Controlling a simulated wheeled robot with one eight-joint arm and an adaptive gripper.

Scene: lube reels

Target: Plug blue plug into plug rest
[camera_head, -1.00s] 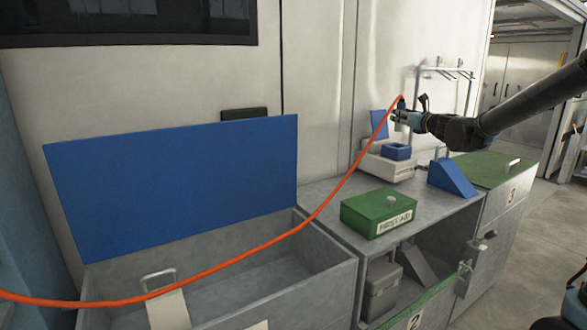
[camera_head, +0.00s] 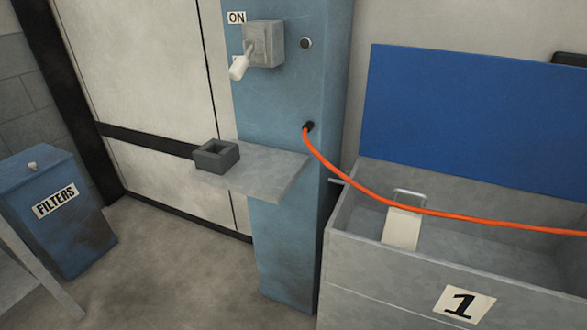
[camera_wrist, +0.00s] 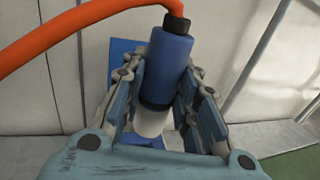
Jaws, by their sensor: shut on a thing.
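The blue plug (camera_wrist: 168,65) is a blue cylinder with a black collar and a pale lower end, seen in the wrist view. An orange cable (camera_wrist: 70,32) runs from its black top. My gripper (camera_wrist: 168,90) is shut on the blue plug, with one finger on each side. In the head view, a dark grey square holder with an open top (camera_head: 215,156), which looks like the plug rest, is on a grey shelf (camera_head: 262,172). My gripper and the plug are outside the head view, so their distance from the holder cannot be seen.
The orange cable leaves a port on the blue column (camera_head: 283,95) and passes over the open grey bin (camera_head: 450,270) marked 1. A switch box (camera_head: 264,43) with a lever is above the shelf. A blue FILTERS bin (camera_head: 58,215) stands left. Floor before the column is clear.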

